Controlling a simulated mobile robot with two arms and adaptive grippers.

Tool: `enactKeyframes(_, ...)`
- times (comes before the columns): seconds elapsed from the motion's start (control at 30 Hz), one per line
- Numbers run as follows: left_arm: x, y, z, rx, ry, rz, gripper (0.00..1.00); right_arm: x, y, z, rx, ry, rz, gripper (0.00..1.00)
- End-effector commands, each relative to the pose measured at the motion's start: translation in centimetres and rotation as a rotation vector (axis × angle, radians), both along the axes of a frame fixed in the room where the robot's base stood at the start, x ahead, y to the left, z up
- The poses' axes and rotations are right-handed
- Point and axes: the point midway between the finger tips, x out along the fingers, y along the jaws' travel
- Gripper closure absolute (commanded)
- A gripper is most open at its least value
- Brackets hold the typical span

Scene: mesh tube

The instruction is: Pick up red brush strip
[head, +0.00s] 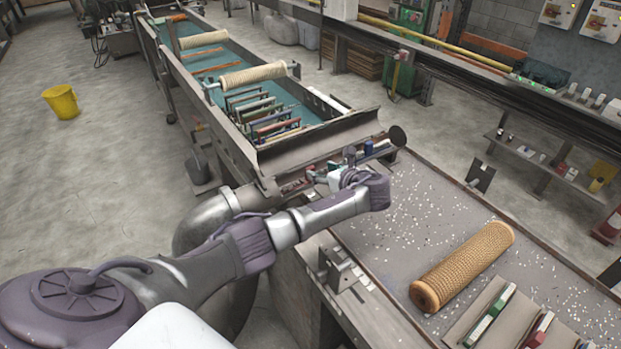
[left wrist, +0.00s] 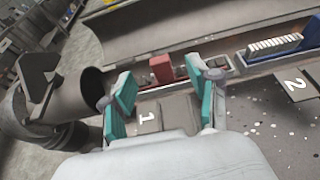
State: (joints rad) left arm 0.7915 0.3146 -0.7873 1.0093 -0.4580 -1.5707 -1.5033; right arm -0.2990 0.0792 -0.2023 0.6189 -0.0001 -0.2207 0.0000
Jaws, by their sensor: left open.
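A red block-like strip (left wrist: 161,68) sits in a narrow trough by the "1" plate in the left wrist view. Only its short face shows clearly, and I see no bristles on it. My left gripper (left wrist: 159,76) is open, its two teal fingers spread left and right of the red strip in that view, with a gap visible to each side. In the head view my left gripper (head: 343,166) is over the near end of the conveyor trough. Another red strip (head: 539,330) lies on a tray at the lower right. My right gripper is not in view.
A blue brush strip with white bristles (left wrist: 275,46) lies in the trough by the "2" plate (left wrist: 294,83). A dark pipe end (left wrist: 92,86) is close left of my fingers. A tan mesh roll (head: 463,266) lies on the speckled table (head: 415,222), clear around its middle.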

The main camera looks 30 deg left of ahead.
Motion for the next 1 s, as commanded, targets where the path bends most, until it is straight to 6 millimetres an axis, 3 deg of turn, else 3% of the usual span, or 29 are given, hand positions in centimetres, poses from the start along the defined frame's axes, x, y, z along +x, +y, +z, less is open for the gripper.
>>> enactKeyframes(0.17,0.7,2.0,-1.1,0.002,0.004,0.003,0.40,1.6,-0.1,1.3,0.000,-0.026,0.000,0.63)
enactKeyframes(0.33,1.4,3.5,-2.0,0.001,0.001,0.001,0.40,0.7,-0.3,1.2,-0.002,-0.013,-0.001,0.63)
enactKeyframes(0.6,1.5,3.7,-2.2,0.000,0.002,-0.002,0.40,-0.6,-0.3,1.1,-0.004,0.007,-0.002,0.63)
enactKeyframes(0.9,1.4,3.7,-2.2,0.001,0.002,-0.001,0.90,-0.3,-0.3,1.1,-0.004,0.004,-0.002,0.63)
enactKeyframes(0.97,1.4,3.7,-2.2,0.000,0.002,-0.001,1.00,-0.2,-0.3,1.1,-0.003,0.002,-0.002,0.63)
enactKeyframes(1.0,1.4,3.7,-2.2,0.000,0.002,-0.001,1.00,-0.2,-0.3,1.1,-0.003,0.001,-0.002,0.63)
